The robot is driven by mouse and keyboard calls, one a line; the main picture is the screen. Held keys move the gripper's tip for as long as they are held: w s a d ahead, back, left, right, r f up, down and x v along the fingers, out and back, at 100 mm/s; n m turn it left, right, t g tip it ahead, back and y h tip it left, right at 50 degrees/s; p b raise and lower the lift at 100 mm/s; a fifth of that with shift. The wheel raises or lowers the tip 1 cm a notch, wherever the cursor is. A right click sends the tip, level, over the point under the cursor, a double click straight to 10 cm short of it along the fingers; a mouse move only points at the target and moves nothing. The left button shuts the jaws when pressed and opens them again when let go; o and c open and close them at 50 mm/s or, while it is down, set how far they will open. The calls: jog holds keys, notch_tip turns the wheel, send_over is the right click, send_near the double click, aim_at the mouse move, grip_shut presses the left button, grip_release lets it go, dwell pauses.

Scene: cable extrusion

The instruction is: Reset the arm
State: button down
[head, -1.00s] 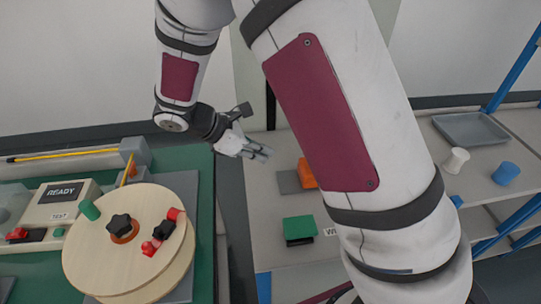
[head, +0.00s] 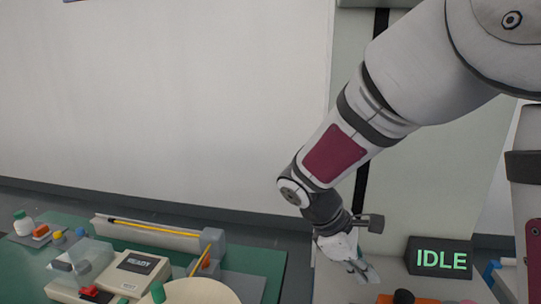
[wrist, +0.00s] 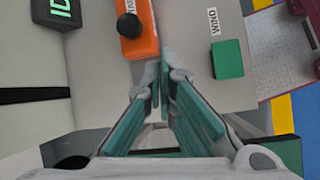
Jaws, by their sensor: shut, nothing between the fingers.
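My gripper (head: 360,268) hangs at the end of my arm, right of centre in the head view, over the grey bench. In the wrist view its two teal-padded fingers (wrist: 161,90) are shut with nothing between them. An orange block with a black knob (wrist: 137,35) lies just beyond the fingertips, apart from them as far as I can tell. A green block (wrist: 228,59) by a WIND label is to the right of the fingers.
A dark sign reading IDLE (head: 440,257) stands right of my gripper. The wall behind is bare.

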jog(key=s+r+m+t+y, duration=0.2)
jog(key=s+r+m, duration=0.3)
jog(key=s, duration=0.4)
jog(key=s+r+m+t+y, duration=0.2)
jog(key=s+r+m+y, duration=0.2)
jog(key=s+m, duration=0.4)
jog(key=shift+s+d+r+t+y, duration=0.35)
jog(key=shift+s+r, duration=0.25)
jog(key=shift+r, duration=0.25)
